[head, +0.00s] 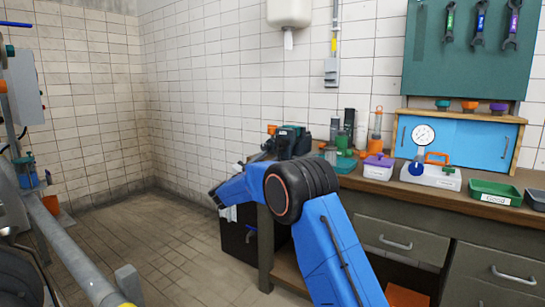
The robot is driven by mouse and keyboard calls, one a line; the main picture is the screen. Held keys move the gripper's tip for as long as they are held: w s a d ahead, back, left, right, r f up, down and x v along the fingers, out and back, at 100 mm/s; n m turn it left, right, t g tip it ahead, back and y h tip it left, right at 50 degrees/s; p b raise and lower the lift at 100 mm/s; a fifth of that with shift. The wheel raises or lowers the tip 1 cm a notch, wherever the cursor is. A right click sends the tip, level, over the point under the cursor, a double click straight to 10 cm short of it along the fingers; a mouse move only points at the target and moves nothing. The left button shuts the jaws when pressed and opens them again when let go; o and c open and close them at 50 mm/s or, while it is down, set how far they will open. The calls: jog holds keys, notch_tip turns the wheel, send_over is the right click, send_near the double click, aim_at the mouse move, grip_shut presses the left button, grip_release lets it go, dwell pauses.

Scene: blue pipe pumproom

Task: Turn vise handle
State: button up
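A dark blue-green device (291,141) with black parts and a small orange piece stands at the left end of the workbench. It looks like the vise, but my arm covers its lower part and I cannot make out its handle clearly. My blue arm rises from the bottom, bends at a black joint and reaches left in front of the bench end. The arm's far end is beside the bench's left corner. My gripper's fingers cannot be made out there, nor whether they hold anything.
The workbench (395,192) carries a purple-lidded box (379,167), a gauge unit (430,175), a green tray (495,192) and several upright tools. A dark box (240,243) stands below the arm. Pipes (60,240) run at left. The tiled floor (150,235) between is clear.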

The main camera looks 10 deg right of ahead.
jog(key=v, duration=1.3)
jog(key=shift+d+f, duration=0.1)
